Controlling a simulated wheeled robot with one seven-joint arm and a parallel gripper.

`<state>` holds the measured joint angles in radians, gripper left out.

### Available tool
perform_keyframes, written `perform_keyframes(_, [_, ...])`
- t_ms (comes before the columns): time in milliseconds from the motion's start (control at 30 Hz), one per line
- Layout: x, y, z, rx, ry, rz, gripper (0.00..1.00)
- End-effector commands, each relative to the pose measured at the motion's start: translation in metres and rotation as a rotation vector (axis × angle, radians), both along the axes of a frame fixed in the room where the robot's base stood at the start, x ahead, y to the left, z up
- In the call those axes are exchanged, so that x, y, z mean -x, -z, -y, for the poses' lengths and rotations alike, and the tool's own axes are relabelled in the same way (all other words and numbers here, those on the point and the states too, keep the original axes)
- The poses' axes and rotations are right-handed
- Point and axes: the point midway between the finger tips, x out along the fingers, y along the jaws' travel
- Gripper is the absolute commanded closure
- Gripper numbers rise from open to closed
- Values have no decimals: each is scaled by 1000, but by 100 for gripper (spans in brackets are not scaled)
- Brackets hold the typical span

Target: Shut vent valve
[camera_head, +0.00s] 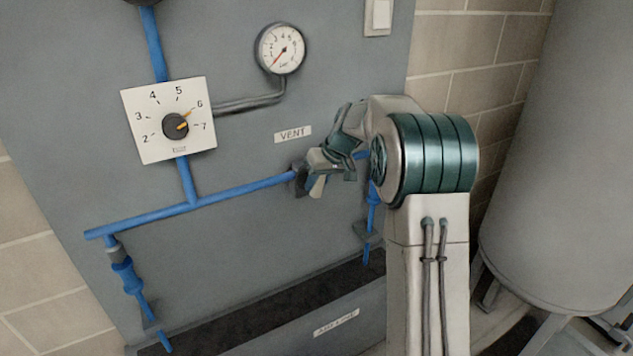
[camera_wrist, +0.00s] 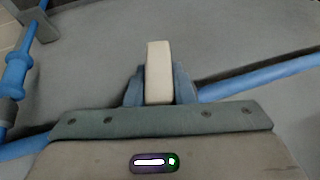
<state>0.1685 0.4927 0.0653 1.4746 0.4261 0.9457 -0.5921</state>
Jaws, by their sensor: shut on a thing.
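The vent valve sits on the blue pipe below the VENT label (camera_head: 293,134), and its body (camera_head: 300,178) is partly hidden by my gripper. Its pale lever (camera_wrist: 159,72) stands between my two fingers in the wrist view. There the lever lies across the line of the blue pipe (camera_wrist: 258,77). In the head view a pale end of the lever (camera_head: 317,187) shows just below the fingers. My gripper (camera_wrist: 159,88) is shut on the lever; it also shows at the valve in the head view (camera_head: 322,164).
A dial plate (camera_head: 149,143) with a black knob and orange pointer is at left. A round gauge (camera_head: 281,48) is above. A drop pipe (camera_head: 129,278) hangs at lower left. A large grey tank (camera_head: 565,150) stands at right. A dark ledge (camera_head: 235,305) runs below.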

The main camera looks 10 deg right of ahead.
Motion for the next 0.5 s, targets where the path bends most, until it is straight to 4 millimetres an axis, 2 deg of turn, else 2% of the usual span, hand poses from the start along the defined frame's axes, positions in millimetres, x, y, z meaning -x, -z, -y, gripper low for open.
perform_keyframes(500, [-2, 2, 4, -470, 4, -149, 100])
